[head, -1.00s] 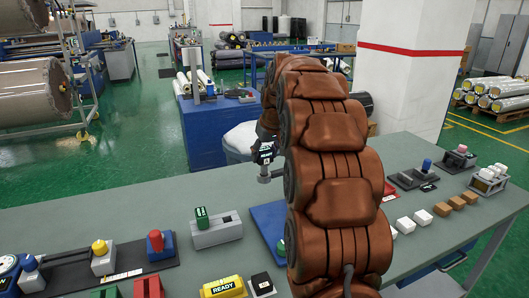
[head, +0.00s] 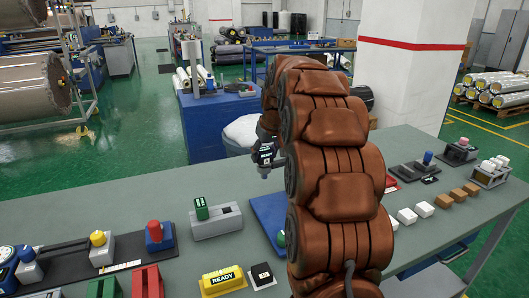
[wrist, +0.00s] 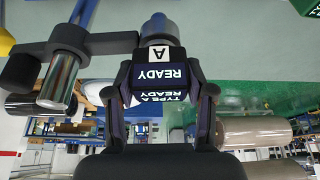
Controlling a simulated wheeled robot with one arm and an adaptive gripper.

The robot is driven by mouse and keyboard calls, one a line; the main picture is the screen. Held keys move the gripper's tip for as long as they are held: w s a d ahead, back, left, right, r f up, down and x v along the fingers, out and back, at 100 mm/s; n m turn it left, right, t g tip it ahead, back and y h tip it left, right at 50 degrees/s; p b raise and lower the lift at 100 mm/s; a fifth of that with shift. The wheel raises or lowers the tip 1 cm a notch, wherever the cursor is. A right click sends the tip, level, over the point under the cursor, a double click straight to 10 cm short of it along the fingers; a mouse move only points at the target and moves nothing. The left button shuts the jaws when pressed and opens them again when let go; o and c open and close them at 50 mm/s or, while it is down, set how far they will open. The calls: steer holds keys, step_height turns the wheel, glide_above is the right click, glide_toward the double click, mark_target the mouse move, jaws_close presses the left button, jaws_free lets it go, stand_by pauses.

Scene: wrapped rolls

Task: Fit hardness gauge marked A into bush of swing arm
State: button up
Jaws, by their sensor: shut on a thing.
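My gripper (wrist: 163,112) is shut on the hardness gauge (wrist: 158,72), a dark block with a white A label and READY text, upside down in the wrist view. In the head view the gauge (head: 265,155) hangs beside my brown arm above the bench. In the wrist view a dark swing arm (wrist: 103,43) with a bright metal cylinder (wrist: 58,82) lies to the left of the gauge. Its right end is close to the gauge's grey end. I cannot tell which part is the bush, or whether they touch.
The grey bench (head: 150,195) holds a green-topped block (head: 215,222), a yellow READY box (head: 222,281), a blue mat (head: 268,220) and a row of white blocks (head: 424,210). My arm hides the bench's middle. A blue cabinet (head: 215,122) stands behind.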

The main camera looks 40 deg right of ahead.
steer(key=o, duration=1.5)
steer(key=v, duration=1.2)
